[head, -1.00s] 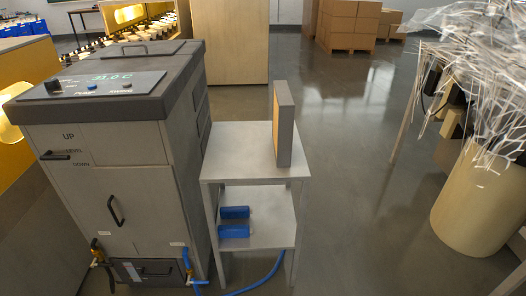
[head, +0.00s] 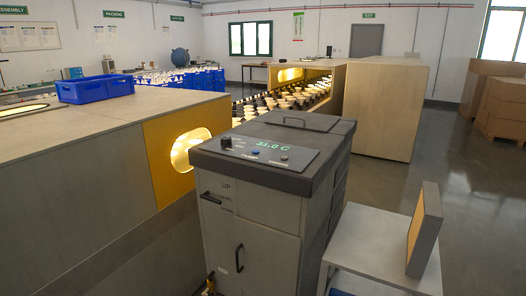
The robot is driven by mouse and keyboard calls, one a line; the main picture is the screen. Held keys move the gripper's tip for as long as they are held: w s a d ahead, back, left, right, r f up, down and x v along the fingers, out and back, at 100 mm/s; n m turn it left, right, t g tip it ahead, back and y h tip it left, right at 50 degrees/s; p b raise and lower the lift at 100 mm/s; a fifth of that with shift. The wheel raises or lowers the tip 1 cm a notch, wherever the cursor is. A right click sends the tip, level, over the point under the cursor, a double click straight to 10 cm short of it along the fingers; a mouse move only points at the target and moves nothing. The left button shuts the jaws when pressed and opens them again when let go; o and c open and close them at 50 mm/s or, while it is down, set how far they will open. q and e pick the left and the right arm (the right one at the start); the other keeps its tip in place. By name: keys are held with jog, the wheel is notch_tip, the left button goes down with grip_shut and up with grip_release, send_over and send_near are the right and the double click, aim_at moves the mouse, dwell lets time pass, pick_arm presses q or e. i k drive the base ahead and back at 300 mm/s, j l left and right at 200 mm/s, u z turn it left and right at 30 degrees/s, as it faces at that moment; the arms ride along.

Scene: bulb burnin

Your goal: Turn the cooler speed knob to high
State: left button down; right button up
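The grey cooler (head: 265,210) stands in the middle of the head view. Its sloped top panel (head: 290,165) has a lit green display (head: 271,145) reading about 33.0 C. A dark knob (head: 226,142), which looks like the speed knob, sits at the panel's left end; its setting is too small to read. A blue button (head: 255,153) and a grey button (head: 284,157) are right of it. A lever (head: 211,198) is on the cooler's front. Neither of my grippers is in view.
A wooden enclosure (head: 80,170) with a yellow lit opening stands left of the cooler. A pale side table (head: 385,250) with an upright framed panel (head: 424,230) stands at right. A conveyor of bulbs (head: 290,97) runs behind. Open floor (head: 450,160) lies at right.

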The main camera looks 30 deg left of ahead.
aim_at(225, 140)
jog(key=u, duration=1.25)
